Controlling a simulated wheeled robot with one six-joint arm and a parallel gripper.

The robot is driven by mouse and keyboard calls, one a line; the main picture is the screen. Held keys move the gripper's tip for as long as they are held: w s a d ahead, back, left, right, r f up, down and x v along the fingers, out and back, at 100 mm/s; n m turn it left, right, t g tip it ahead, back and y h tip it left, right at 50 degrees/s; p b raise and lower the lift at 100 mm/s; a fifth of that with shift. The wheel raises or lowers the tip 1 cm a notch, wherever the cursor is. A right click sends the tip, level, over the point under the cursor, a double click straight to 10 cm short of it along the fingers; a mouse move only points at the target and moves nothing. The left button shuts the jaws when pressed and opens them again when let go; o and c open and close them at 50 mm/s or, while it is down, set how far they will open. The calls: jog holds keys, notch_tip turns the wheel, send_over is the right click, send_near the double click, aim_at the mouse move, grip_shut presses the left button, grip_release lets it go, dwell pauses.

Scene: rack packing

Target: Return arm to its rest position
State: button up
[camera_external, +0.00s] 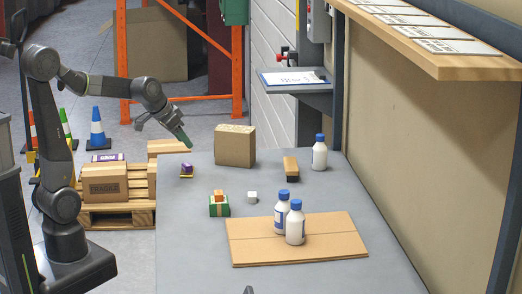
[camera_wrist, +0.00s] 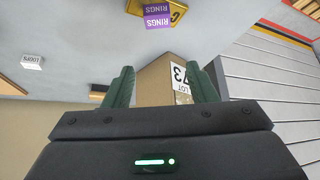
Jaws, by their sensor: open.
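My gripper (camera_external: 188,146) hangs above the table's far left corner, tilted downward. In the wrist view its two green fingers (camera_wrist: 162,88) stand wide apart with nothing between them in their grasp. A cardboard box (camera_external: 235,147) stands to the right of the gripper, apart from it. It also shows behind the fingers in the wrist view (camera_wrist: 153,82). A small purple box (camera_external: 187,169) sits on a yellow piece below the gripper.
Two white bottles with blue caps (camera_external: 295,226) stand on a flat cardboard sheet (camera_external: 255,250). Another bottle (camera_external: 319,155) stands near a wooden block (camera_external: 290,166). A green box (camera_external: 219,208) and white cube (camera_external: 252,197) lie mid-table. A pallet with boxes (camera_external: 120,214) stands left.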

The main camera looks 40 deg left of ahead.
jog(key=w+d+r+m+g+h+p, duration=0.1)
jog(key=w+d+r+m+p, duration=0.15)
jog(key=w+d, duration=0.55)
jog(key=w+d+r+m+h+p, duration=0.1)
jog(key=w+d+r+p, duration=0.3)
jog(key=w+d, duration=0.3)
jog(key=w+d+f+m+p, duration=0.1)
jog(key=w+d+f+p, duration=0.1)
jog(key=d, duration=0.8)
jog(key=w+d+f+m+g+p, duration=0.1)
jog(key=w+d+p, duration=0.3)
jog(key=d, duration=0.7)
jog(key=shift+w+d+f+m+h, duration=0.3)
jog(key=shift+w+f+m+h, duration=0.1)
jog(key=shift+w+f, duration=0.1)
